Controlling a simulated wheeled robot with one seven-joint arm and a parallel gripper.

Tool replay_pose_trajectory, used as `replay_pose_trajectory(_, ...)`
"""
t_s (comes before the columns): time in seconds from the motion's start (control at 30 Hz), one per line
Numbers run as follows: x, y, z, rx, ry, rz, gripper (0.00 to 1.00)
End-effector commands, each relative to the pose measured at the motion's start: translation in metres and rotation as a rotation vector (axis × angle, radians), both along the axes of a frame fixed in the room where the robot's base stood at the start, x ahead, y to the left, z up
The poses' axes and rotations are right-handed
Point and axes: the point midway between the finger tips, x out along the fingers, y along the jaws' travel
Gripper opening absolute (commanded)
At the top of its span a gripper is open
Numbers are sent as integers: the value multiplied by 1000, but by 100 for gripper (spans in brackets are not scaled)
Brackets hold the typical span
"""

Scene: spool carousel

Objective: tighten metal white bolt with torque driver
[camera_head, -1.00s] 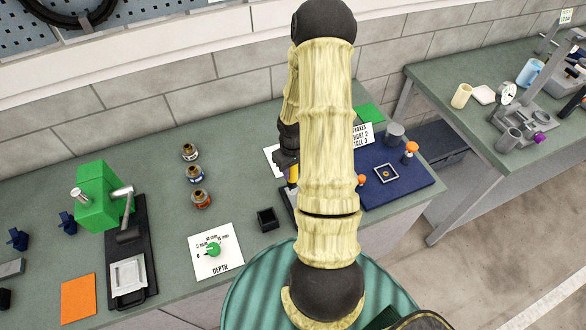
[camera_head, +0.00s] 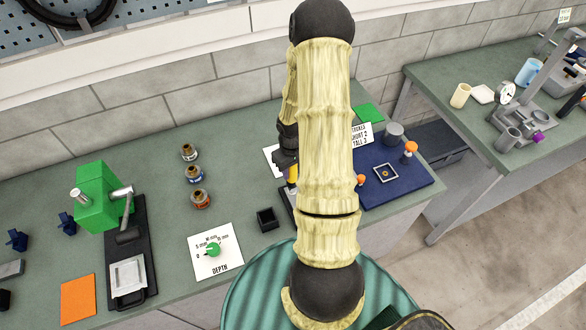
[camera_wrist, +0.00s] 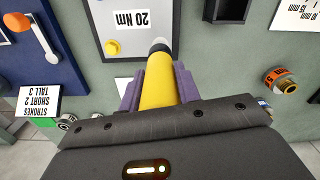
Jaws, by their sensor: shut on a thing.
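The torque driver (camera_wrist: 157,95) is a yellow cylinder with a grey and black end in the wrist view. My gripper (camera_wrist: 158,74) is shut on it, with a purple finger on each side. The driver's far end points at a grey plate with a "20 Nm" label (camera_wrist: 129,20) and a yellow button (camera_wrist: 112,48). I cannot tell whether it touches the plate. In the head view my arm hides most of this spot, and a bit of the yellow driver (camera_head: 293,173) shows beside it. I cannot make out the white metal bolt in either view.
A blue tray (camera_head: 415,190) with orange-topped levers stands right of my arm. A small black box (camera_head: 267,219) and a depth dial card (camera_head: 215,262) lie to the left. Several ringed collars (camera_head: 194,174) and a green press (camera_head: 97,195) stand farther left.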

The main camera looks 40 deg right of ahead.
Motion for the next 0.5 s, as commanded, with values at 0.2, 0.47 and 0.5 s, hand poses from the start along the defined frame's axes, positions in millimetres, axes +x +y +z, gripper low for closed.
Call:
replay_pose_trajectory(0.2,-2,1,-3,4,4,-1,9)
replay_pose_trajectory(0.47,-2,-1,13,3,4,-6,9)
replay_pose_trajectory(0.5,-2,-1,15,2,3,-6,9)
